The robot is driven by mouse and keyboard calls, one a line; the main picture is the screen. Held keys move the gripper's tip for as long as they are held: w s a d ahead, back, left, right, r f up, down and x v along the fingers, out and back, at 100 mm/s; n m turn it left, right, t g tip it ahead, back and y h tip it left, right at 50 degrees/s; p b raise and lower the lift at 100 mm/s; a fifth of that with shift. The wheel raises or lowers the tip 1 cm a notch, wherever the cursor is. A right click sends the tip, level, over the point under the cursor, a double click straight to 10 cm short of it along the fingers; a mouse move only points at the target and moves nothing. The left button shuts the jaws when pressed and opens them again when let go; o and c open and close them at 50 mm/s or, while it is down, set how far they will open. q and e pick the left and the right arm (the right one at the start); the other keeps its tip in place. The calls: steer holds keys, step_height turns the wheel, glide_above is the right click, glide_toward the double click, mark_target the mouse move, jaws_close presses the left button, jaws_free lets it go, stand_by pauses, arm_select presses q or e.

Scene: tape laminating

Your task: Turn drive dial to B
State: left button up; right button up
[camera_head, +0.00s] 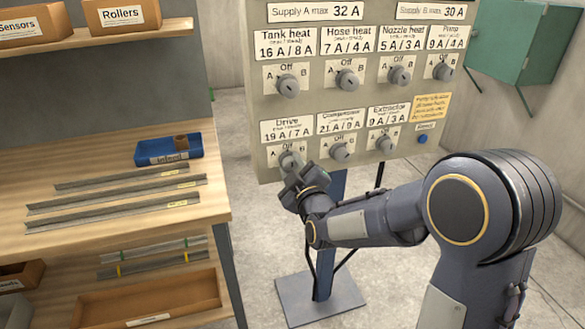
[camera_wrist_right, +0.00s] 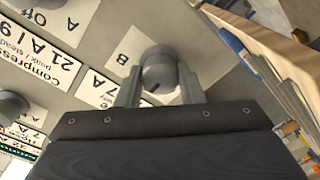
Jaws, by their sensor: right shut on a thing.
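The drive dial (camera_head: 288,159) is a grey round knob at the lower left of the beige panel (camera_head: 265,105), under the "Drive 19 A / 7 A" label. My right gripper (camera_head: 293,168) reaches it from the front and hides part of it. In the wrist view the drive dial (camera_wrist_right: 160,68) sits between the two fingers of the right gripper (camera_wrist_right: 160,88), which is shut on it. The letter B shows on the white plate beside the knob. A small dark mark is on the knob, but I cannot tell which letter it points to. My left gripper is out of view.
A row of heat and pump dials is above. A wooden workbench (camera_head: 110,150) with metal strips and a blue tray (camera_head: 168,150) stands at the left.

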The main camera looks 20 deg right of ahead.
steer(key=shift+f+m+b, duration=0.1)
steer(key=shift+m+b, duration=4.15)
steer(key=shift+m, duration=0.15)
steer(key=o, duration=1)
